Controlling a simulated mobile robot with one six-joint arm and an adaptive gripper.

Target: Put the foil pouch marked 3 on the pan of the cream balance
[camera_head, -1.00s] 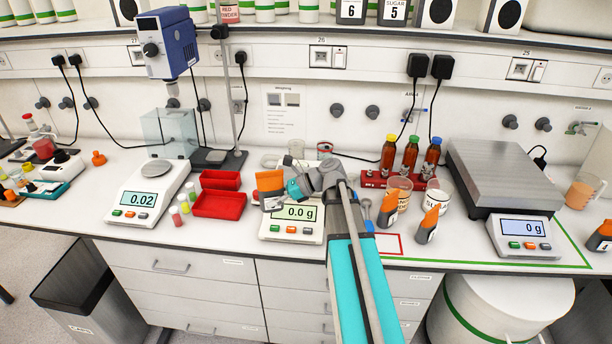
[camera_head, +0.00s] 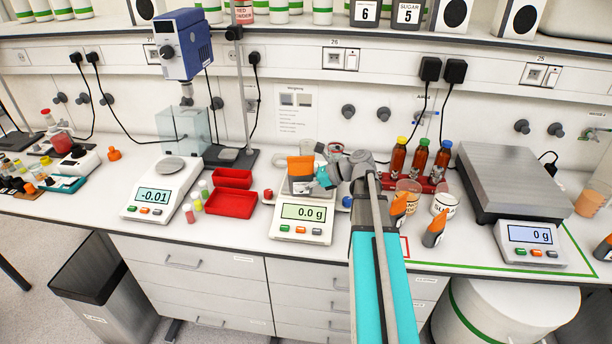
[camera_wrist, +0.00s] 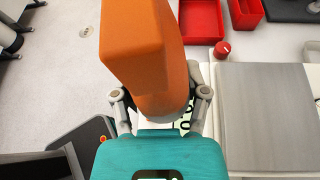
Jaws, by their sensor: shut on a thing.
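My gripper (camera_head: 325,177) is shut on an orange-topped pouch (camera_head: 300,168) with a grey lower part. In the wrist view the orange part (camera_wrist: 145,50) fills the space between the fingers. No number can be read on it. The cream balance (camera_head: 275,218) stands in the middle of the bench and reads 0.0 g. The pouch is over or in front of its grey pan, which shows clearly in the wrist view (camera_wrist: 265,110). Whether the pouch touches the pan cannot be told. Similar orange-and-grey pouches (camera_head: 435,232) stand to the right.
Red trays (camera_head: 232,204) and small vials lie left of the balance, with a red knob-like piece (camera_head: 268,195) between. A white balance (camera_head: 160,190) stands farther left. Brown bottles (camera_head: 420,157) in a red rack, tubs and a large platform scale (camera_head: 510,180) stand to the right.

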